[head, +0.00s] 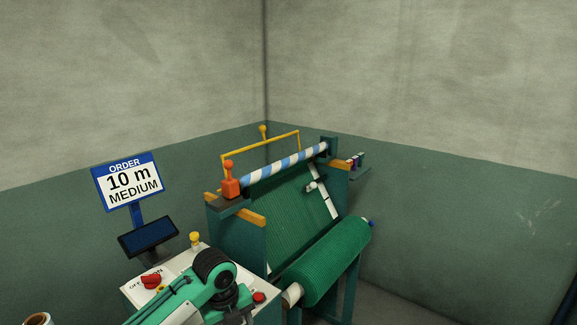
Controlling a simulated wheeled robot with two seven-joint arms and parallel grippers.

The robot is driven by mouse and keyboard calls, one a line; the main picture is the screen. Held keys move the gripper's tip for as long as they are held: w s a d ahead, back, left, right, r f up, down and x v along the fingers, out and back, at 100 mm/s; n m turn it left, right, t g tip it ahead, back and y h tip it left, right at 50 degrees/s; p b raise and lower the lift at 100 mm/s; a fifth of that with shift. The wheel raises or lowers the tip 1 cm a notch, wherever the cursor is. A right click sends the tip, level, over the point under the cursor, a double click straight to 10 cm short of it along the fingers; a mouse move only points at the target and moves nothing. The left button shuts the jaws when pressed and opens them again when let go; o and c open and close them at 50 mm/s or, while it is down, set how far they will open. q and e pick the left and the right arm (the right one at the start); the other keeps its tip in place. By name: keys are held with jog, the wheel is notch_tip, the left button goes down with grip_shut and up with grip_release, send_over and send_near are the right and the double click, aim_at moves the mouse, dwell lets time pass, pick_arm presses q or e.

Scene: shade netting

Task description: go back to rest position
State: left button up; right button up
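One of my arms, green with black joints, rises from the bottom edge left of the middle, in front of the control panel (135,289). It seems to be my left arm. Its lower end is cut off by the bottom edge, and I see no fingertips there. My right arm and gripper are out of view. The netting machine (238,246) stands beyond the arm, with a large roll of green netting (328,262) at its front right and a green sheet of netting (296,215) sloping up behind it.
The panel has a red knob (151,281), a yellow button (195,238) and a red button (259,297). An order sign (128,183) reads 10 m medium, above a dark screen (148,236). A red-orange handle (230,187) sits beside a striped roller (286,164). Floor shows at right.

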pick_arm(q)
jog(key=s+d+f+n+t+h, duration=0.1)
jog(key=s+f+n, duration=0.45)
jog(key=s, duration=0.25)
jog(key=s+d+f+n+t+h, duration=0.1)
jog(key=s+f+n, duration=0.4)
jog(key=s+n, duration=0.2)
jog(key=s+a+n+t+y, duration=0.1)
jog(key=s+a+n+y, duration=0.1)
jog(key=s+a+n, duration=0.55)
jog(key=s+a+n+y, duration=0.1)
jog(key=s+a+n, duration=0.4)
jog(key=s+n, duration=0.4)
notch_tip(320, 180, down, 31)
jog(key=m+g, duration=0.1)
jog(key=m, duration=0.1)
jog(key=s+a+f+g, duration=0.1)
jog(key=s+a+f, duration=0.2)
jog(key=s+f, duration=1.7)
jog(key=shift+a+f+g, duration=0.2)
jog(key=shift+f+g, duration=0.1)
jog(key=shift+f, duration=0.05)
